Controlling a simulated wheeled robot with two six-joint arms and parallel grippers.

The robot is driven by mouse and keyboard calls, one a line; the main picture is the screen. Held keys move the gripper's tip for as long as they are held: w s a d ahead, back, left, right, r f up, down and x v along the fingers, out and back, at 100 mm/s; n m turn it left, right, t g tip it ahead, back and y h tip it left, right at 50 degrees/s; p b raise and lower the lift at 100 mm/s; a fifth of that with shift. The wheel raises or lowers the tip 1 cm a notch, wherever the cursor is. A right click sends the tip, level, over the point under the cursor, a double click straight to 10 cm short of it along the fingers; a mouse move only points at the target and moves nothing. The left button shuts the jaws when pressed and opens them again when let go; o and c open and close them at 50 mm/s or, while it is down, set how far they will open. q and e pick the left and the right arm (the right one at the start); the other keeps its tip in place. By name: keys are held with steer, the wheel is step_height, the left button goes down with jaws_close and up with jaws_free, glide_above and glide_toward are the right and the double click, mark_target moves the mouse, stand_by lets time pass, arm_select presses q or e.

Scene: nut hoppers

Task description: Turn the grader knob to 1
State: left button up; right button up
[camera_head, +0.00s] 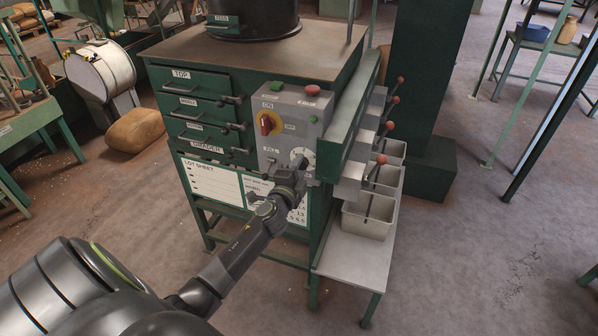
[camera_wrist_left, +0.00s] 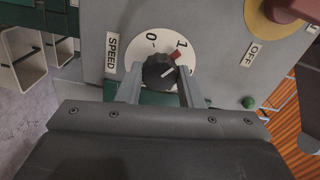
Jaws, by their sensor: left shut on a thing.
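The grader's grey control panel (camera_head: 290,122) is on the front of the green machine in the head view. Its white dial (camera_head: 300,155) is at the lower right of the panel. In the left wrist view, the black knob (camera_wrist_left: 157,70) sits on the white dial (camera_wrist_left: 143,48) labelled SPEED, with 0 and 1 printed on it. A red mark (camera_wrist_left: 175,54) shows between the knob and the 1. My left gripper (camera_head: 298,168) is at the dial, its fingers (camera_wrist_left: 160,76) either side of the knob and shut on it. Part of the knob's near side is hidden. My right gripper is out of view.
A red rotary switch (camera_head: 266,124) on a yellow plate, a green button (camera_head: 276,86) and a red button (camera_head: 312,90) are on the same panel. Grey bins (camera_head: 370,220) and red-tipped levers (camera_head: 381,160) stand to the right. A lot sheet (camera_head: 215,185) hangs below.

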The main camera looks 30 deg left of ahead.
arm_select(q)
steer(key=shift+f+n, duration=0.1)
steer(key=shift+n, duration=0.5)
steer(key=o, duration=1)
steer(key=shift+c, duration=0.2)
steer(key=b+v, duration=0.2)
steer(key=v, duration=1.5)
steer(key=shift+s+d, duration=0.15)
steer(key=shift+s, duration=0.05)
